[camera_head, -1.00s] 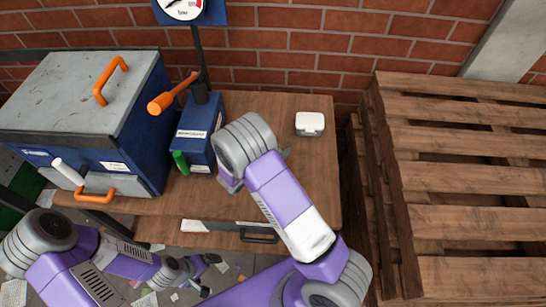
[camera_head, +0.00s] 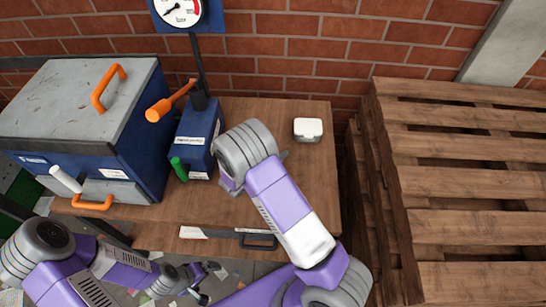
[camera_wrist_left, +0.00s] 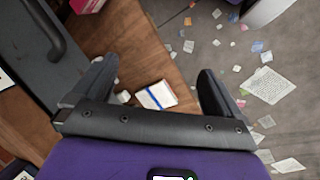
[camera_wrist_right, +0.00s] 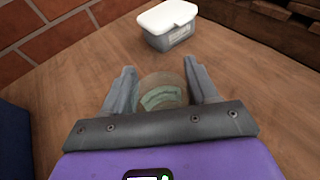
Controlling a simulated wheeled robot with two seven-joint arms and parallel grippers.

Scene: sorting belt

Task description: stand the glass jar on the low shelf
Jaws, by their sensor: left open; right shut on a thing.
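The glass jar (camera_wrist_right: 162,92) is see-through with a pale green label. In the right wrist view it sits between the fingers of my right gripper (camera_wrist_right: 160,88), which is shut on it over the wooden bench top (camera_head: 310,185). In the head view my right wrist hides the jar, and I cannot tell whether it touches the bench. My left gripper (camera_wrist_left: 155,88) is open and empty; in the head view it is low, in front of the bench (camera_head: 208,282). I cannot pick out the low shelf with certainty; a wooden surface (camera_wrist_left: 145,45) shows below my left gripper.
A white-lidded box (camera_head: 308,130) stands at the bench's back right. A blue machine (camera_head: 140,140) with orange handles and a blue gauge stand (camera_head: 195,140) fill the left. A drawer handle (camera_head: 258,241) is at the front. Pallets (camera_head: 460,190) are stacked right. Papers litter the floor (camera_wrist_left: 225,60).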

